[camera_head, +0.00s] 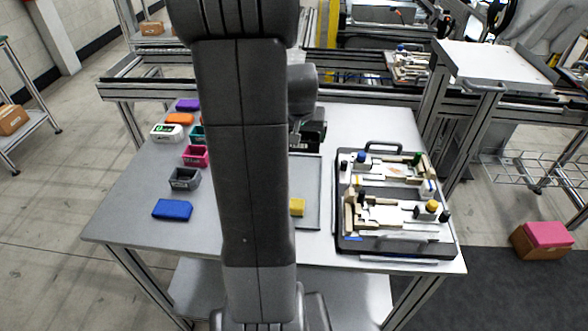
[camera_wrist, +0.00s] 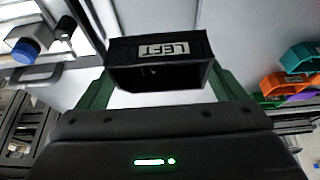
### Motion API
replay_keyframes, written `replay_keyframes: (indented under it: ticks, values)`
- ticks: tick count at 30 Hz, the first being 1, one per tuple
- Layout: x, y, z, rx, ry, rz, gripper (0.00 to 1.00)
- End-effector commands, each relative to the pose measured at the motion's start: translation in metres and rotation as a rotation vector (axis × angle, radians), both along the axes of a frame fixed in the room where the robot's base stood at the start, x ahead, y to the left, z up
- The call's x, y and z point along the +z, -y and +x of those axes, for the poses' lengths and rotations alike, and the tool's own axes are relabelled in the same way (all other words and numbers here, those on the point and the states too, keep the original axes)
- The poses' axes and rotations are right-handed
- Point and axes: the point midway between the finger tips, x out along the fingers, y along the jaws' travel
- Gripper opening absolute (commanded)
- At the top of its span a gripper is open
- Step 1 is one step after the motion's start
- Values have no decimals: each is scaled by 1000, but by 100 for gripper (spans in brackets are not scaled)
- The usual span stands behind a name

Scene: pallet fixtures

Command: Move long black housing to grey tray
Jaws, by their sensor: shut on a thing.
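My gripper (camera_wrist: 160,84) is shut on a black housing (camera_wrist: 128,52) with a white label reading "LEFT". Its green fingers are on either side of the housing in the wrist view. In the head view the black housing (camera_head: 312,140) shows beside my arm, near the far edge of the grey tray (camera_head: 311,172). It looks raised above the table, but its exact height is hard to tell. My arm hides the tray's left part and most of my gripper.
Left of my arm on the table stand a blue block (camera_head: 172,209), a grey bin (camera_head: 184,179), a pink bin (camera_head: 195,156), a white device (camera_head: 166,132), and orange (camera_head: 180,118) and purple (camera_head: 187,104) pieces. A black pallet fixture (camera_head: 345,235) with parts fills the right side.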

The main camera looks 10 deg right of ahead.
Motion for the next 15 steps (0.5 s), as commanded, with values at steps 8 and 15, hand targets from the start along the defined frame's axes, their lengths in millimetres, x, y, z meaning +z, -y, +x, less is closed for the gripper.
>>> replay_keyframes:
  ticks: [8, 15]
  values:
    - [-38, 0, 0, 0, -1, -1, 65]
    - [-69, 0, 0, 0, -2, 0, 65]
